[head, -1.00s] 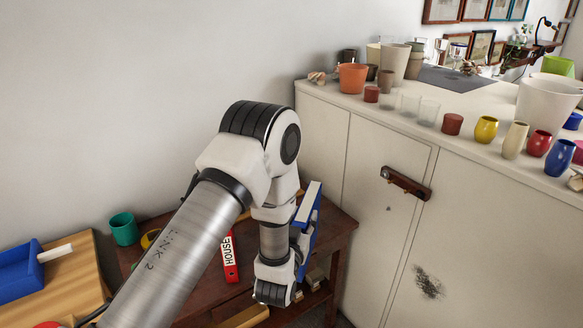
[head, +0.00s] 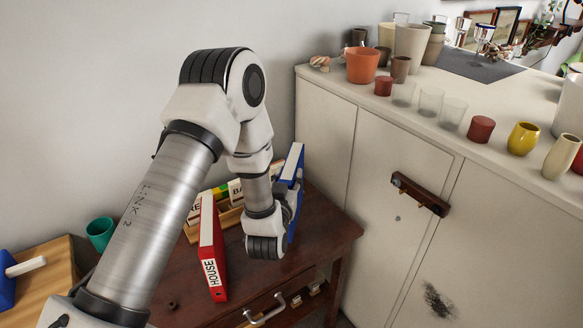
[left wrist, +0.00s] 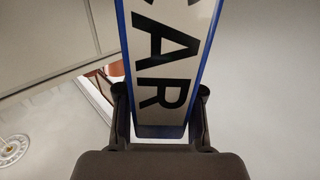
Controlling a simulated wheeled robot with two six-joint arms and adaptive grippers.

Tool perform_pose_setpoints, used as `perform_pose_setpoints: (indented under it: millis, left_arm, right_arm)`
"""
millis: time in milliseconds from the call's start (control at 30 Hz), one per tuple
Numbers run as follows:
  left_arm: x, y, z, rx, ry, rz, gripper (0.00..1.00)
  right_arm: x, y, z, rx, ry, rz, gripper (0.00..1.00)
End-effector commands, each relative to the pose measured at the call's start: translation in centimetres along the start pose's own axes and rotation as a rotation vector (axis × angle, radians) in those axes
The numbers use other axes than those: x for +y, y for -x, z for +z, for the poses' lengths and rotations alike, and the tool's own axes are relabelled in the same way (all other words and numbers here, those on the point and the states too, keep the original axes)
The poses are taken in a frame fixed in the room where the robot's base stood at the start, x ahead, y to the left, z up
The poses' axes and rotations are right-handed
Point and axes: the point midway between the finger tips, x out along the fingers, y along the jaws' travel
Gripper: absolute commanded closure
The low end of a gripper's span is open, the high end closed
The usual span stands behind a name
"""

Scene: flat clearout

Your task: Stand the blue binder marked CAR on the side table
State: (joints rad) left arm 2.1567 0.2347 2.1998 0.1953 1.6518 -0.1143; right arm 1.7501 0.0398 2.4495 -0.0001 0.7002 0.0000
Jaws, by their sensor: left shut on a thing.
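The blue binder (head: 291,168) is upright over the right part of the dark wooden side table (head: 325,232) in the head view. In the left wrist view its white spine label (left wrist: 170,45) reads CAR. My left gripper (head: 290,205) is shut on the binder, with a finger on each side of the spine in the left wrist view (left wrist: 160,125). My wrist hides the binder's lower part, so I cannot tell whether it touches the table. My right gripper is not in view.
A red binder marked HOUSE (head: 211,245) stands on the table left of my gripper. Behind it is a wooden holder (head: 228,217) with several binders. A white cabinet (head: 400,160) bearing pots and cups rises at the right. A green cup (head: 100,233) is at the left.

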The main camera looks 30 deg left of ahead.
Motion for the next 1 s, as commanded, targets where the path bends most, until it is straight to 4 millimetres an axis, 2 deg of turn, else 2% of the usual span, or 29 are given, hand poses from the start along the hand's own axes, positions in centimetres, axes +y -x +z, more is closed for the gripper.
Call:
perform_pose_setpoints:
  millis: [167, 600, 1000]
  left_arm:
    - [0.0, 0.0, 0.9, 0.002, 0.000, 0.000, 1.00]
    - [0.0, 0.0, 6.3, 0.003, 0.000, 0.000, 1.00]
    - [0.0, 0.0, 6.7, 0.003, 0.000, 0.000, 1.00]
  right_arm:
    - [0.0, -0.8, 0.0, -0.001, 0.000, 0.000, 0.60]
    - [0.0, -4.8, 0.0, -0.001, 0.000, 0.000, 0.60]
    - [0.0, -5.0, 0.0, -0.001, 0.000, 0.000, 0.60]
